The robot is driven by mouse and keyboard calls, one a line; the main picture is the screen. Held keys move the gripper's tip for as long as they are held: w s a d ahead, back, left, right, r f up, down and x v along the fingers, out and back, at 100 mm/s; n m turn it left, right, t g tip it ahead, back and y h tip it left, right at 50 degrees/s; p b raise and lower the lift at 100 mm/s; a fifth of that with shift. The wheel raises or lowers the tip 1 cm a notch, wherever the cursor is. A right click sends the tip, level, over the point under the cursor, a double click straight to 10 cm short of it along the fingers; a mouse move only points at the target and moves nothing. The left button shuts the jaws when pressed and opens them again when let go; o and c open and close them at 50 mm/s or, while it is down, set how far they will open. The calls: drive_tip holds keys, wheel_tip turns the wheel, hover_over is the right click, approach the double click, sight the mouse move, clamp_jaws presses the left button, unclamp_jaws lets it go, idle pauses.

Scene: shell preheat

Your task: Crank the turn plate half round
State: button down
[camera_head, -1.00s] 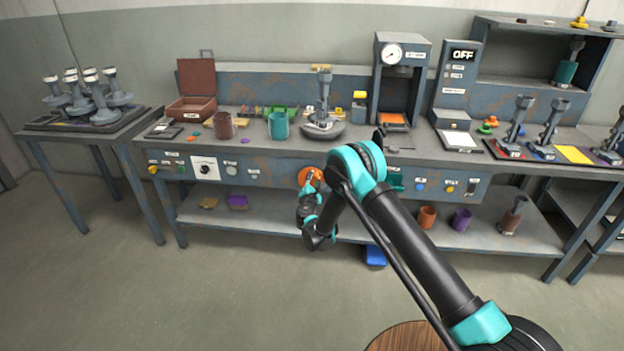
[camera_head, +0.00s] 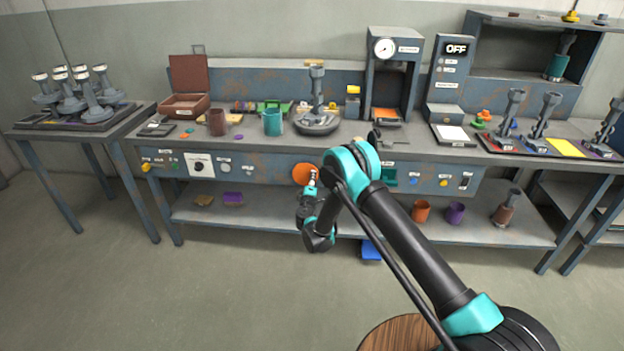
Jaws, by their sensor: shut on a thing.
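The turn plate (camera_head: 304,128) is a round grey plate on the bench top, with a grey upright piece (camera_head: 317,88) standing on it. Below it, on the bench front, is the orange crank disc (camera_head: 301,173). My gripper (camera_head: 312,181) is at the lower right edge of this disc, shut on the crank handle. The handle and fingertips are small and mostly hidden by the gripper. My arm reaches in from the lower right.
A teal mug (camera_head: 272,123) and a brown mug (camera_head: 216,123) stand left of the plate. A gauge press (camera_head: 413,62) stands to the right. The lower shelf (camera_head: 270,217) runs behind my gripper, and a blue block (camera_head: 371,250) lies on the floor.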

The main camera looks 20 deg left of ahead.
drive_tip(key=shift+f+m, duration=0.25)
drive_tip(key=shift+m, duration=0.45)
drive_tip(key=c, duration=1.2)
unclamp_jaws()
